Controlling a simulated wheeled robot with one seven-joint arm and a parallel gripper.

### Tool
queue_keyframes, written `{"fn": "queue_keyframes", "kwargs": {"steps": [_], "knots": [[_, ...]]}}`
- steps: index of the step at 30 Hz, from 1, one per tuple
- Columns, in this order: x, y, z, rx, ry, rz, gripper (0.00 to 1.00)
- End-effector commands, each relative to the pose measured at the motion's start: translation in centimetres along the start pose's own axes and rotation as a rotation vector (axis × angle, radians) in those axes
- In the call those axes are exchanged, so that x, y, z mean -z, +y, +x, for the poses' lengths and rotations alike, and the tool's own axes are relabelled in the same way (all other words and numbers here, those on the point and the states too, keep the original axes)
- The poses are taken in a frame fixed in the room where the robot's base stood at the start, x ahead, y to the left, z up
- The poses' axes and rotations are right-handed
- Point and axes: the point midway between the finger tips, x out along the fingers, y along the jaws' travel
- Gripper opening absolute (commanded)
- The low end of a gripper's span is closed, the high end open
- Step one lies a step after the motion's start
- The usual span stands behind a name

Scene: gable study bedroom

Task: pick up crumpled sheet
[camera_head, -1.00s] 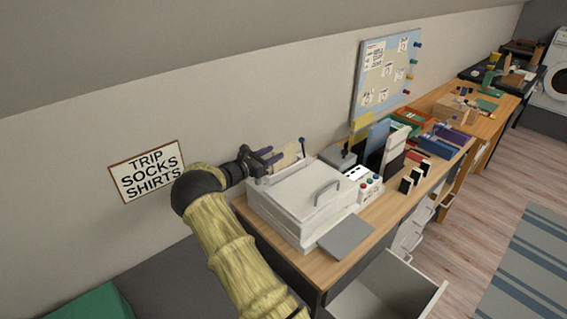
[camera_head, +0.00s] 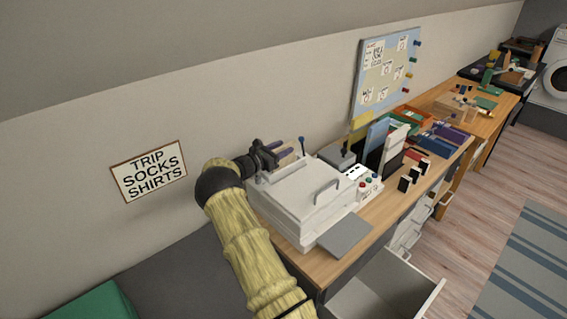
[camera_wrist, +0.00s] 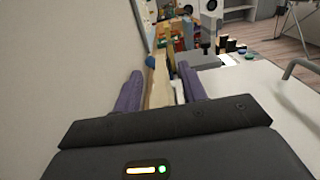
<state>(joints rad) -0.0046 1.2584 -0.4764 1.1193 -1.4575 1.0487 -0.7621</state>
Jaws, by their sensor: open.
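My gripper (camera_head: 277,155) has purple fingers and is at the back left of the white printer (camera_head: 305,200), close to the wall. In the wrist view my gripper (camera_wrist: 158,85) is open. A tan upright panel (camera_wrist: 160,82) and a narrow white strip (camera_wrist: 179,92) show beyond and between the fingers. The tan panel (camera_head: 288,158) is partly hidden by the fingers in the head view. I cannot make out a clearly crumpled sheet; whether the pale strip is part of it cannot be told.
The printer has a handled lid and a grey front tray (camera_head: 345,236). A blue-tipped post (camera_head: 302,145) stands behind it. Folders (camera_head: 378,138) and black-and-white blocks (camera_head: 405,183) are to the right on the wooden desk (camera_head: 385,212). An open drawer (camera_head: 400,284) juts out below.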

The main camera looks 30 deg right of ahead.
Motion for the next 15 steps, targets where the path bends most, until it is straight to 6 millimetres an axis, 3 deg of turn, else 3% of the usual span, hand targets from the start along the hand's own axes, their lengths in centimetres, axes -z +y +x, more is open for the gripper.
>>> {"fn": "queue_keyframes", "kwargs": {"steps": [9, 15], "knots": [[-0.04, -0.06, 0.07, 0.001, 0.0, 0.001, 0.42], [-0.04, -0.08, 0.09, 0.002, 0.0, 0.001, 0.03]]}}
